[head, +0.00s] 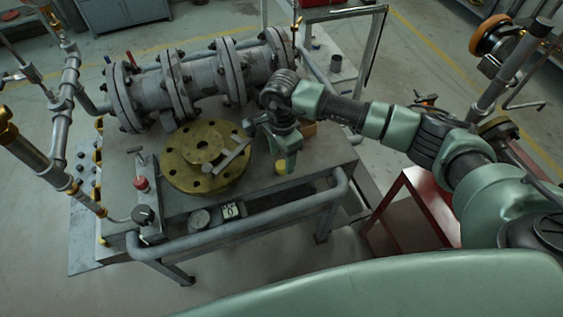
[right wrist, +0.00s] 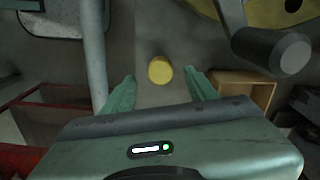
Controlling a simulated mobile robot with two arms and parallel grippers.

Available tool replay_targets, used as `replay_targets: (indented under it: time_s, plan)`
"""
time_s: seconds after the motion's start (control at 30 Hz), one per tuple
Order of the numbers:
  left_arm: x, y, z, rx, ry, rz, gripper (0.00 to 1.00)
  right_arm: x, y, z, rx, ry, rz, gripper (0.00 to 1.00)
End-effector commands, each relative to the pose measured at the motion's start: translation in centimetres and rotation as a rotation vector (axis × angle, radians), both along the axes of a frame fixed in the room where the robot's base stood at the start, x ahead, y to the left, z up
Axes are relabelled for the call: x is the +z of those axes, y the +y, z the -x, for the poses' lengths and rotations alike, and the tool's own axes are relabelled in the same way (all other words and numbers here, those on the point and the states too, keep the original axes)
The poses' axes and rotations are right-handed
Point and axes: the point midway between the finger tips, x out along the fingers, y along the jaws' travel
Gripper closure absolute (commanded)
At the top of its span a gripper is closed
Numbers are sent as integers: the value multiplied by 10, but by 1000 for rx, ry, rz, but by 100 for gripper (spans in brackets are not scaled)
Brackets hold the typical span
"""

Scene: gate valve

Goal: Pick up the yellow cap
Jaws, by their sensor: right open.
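The yellow cap (head: 281,168) stands on the grey workbench (head: 262,198), to the right of the brass flange (head: 180,165). In the head view, my right gripper (head: 291,166) is low over the bench at the cap and partly hides it. In the right wrist view the cap (right wrist: 160,70) shows whole, between and just beyond the two green fingertips of the right gripper (right wrist: 159,80). The jaws are open and empty, with a gap on both sides of the cap. Its height above the bench is hard to tell. My left gripper is not in view.
A small open wooden box (right wrist: 243,88) stands right of the cap in the right wrist view. A grey cylindrical handle end (right wrist: 285,52) is near it. The grey pipe valve (head: 150,97) lies behind the flange. A rail (head: 240,229) runs along the bench's front edge.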

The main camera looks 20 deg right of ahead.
Motion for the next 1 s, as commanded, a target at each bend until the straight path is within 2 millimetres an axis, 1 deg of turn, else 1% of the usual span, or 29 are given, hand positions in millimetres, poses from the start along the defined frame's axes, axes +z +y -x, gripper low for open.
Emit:
replay_targets:
  time_s: [0.03, 0.1, 0.2, 0.4, 0.43, 0.47, 0.5, 0.57, 0.6, 0.63, 0.87, 1.0]
  plan:
    - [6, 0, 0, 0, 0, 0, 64, -6, 1, 1, 0, 3, -1, 42]
    - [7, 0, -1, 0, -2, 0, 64, -15, 1, 1, -1, 2, -1, 42]
    - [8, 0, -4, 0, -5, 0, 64, -22, 1, 0, 0, 1, -2, 42]
    - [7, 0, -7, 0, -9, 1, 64, -23, 1, 0, 0, 0, -2, 42]
    - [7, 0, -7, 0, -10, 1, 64, -23, 1, 0, 0, 0, -2, 45]
    - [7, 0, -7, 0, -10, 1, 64, -23, 1, 0, 0, 0, -2, 53]
    - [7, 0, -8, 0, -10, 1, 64, -23, 1, 0, 0, 0, -2, 65]
    - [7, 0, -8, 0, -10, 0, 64, -23, 1, 0, 0, -1, -2, 81]
    - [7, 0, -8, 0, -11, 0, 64, -23, 1, 0, 0, -1, -2, 92]
    - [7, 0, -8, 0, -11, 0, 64, -23, 1, 0, 0, -1, -2, 100]
    - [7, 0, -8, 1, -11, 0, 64, -23, 1, 0, 0, -1, -2, 100]
    - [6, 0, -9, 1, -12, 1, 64, -19, 1, -1, 0, -2, -3, 100]
